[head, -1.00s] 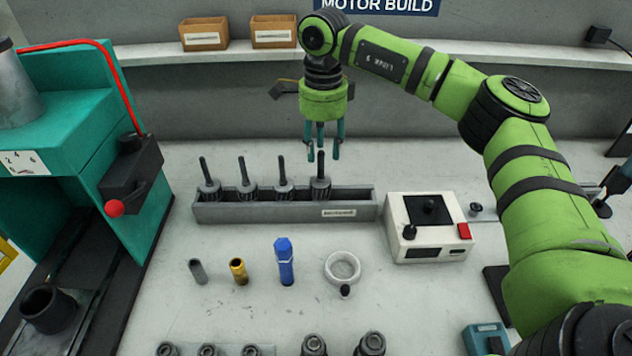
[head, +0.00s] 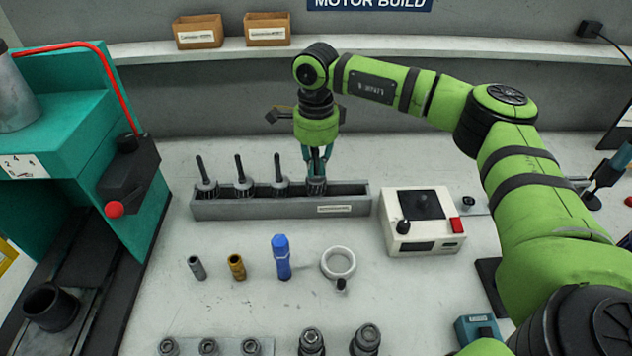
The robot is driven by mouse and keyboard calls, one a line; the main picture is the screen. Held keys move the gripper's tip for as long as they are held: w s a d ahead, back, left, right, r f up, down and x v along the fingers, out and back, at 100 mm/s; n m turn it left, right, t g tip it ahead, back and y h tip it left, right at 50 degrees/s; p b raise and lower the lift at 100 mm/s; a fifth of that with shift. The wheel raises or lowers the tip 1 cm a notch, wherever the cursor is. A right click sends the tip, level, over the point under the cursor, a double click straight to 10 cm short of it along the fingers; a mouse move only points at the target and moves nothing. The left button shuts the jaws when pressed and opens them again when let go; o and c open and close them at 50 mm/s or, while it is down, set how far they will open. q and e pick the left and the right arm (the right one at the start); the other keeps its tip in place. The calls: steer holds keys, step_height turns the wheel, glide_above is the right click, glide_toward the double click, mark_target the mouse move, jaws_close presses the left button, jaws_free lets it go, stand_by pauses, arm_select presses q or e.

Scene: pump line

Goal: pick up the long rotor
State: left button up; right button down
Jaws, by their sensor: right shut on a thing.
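A grey rack (head: 245,209) stands on the bench with a row of dark rotors upright in it, shafts up. The rotor at the right end, the long rotor (head: 316,187), has a taller body than the others in the row. My right gripper (head: 317,170) points straight down and is shut on its upper part. The fingers hide most of its shaft. The rotor still sits in the rack. The other rotors, such as the left-end one (head: 207,188), stand free. My left gripper is not in view.
A white control box (head: 422,222) stands just right of the rack. In front are a grey sleeve (head: 196,267), a brass sleeve (head: 237,267), a blue part (head: 282,258) and a white ring (head: 338,263). A teal press (head: 85,150) stands at the left.

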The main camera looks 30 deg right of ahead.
mark_target(318, 150)
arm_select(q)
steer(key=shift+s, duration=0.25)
arm_select(e)
steer(key=shift+w+r, duration=0.1)
steer(key=shift+r, duration=0.4)
steer(key=r, duration=0.1)
steer(key=r+b, duration=0.1)
steer(key=r, duration=0.1)
steer(key=shift+s+d+r, duration=0.15)
steer(key=shift+s+r, duration=0.05)
steer(key=shift+s, duration=0.15)
arm_select(q)
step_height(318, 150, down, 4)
steer(key=b, duration=0.3)
arm_select(e)
steer(key=s+d+r, duration=0.3)
steer(key=s+r, duration=0.3)
steer(key=s, duration=0.4)
steer(key=shift+s+d+r, duration=0.25)
steer(key=shift+d+r, duration=0.05)
